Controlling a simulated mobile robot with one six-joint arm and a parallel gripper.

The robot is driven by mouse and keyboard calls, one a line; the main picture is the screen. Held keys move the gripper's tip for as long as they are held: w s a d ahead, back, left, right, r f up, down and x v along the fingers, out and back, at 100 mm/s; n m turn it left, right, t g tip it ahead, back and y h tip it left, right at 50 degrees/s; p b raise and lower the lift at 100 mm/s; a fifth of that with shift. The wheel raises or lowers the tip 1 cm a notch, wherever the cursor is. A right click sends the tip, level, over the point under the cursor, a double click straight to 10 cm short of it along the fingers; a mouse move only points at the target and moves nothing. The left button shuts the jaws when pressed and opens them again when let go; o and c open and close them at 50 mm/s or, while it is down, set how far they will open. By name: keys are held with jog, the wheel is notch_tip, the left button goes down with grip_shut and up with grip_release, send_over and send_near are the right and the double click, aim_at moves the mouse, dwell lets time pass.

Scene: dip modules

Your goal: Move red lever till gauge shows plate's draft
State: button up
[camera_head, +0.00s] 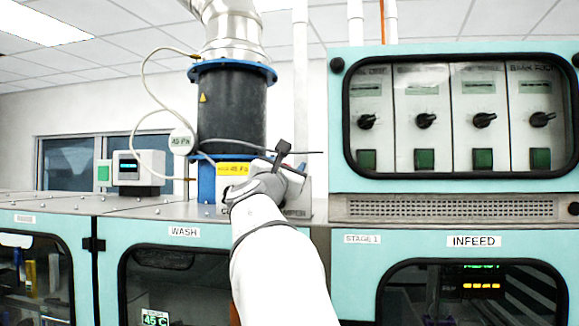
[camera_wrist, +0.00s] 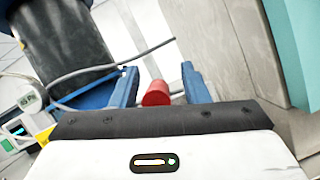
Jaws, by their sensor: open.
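The red lever's round end (camera_wrist: 156,94) shows in the wrist view between the two blue fingers of my gripper (camera_wrist: 161,86). The fingers are apart, one on each side; I cannot tell whether either touches it. In the head view my gripper (camera_head: 288,162) is at the right of the duct's base and hides the lever. A white box with a small lit display (camera_head: 138,168), likely the gauge, stands left of the duct; its reading is too small to read. A yellow plate (camera_head: 235,169) is on the duct's blue base, its text partly legible.
The black duct section (camera_head: 228,110) rises behind my gripper, with thin tubes running to the box. A thin grey rod (camera_wrist: 110,68) crosses near the fingers. The teal cabinet with several knobs (camera_head: 455,118) stands close on the right.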

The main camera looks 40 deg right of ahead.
jog(key=b+v, duration=0.2)
jog(key=v, duration=0.5)
jog(key=shift+s+a+b, duration=0.2)
jog(key=shift+a+b, duration=0.1)
jog(key=shift+b, duration=0.1)
jog(key=shift+f, duration=0.1)
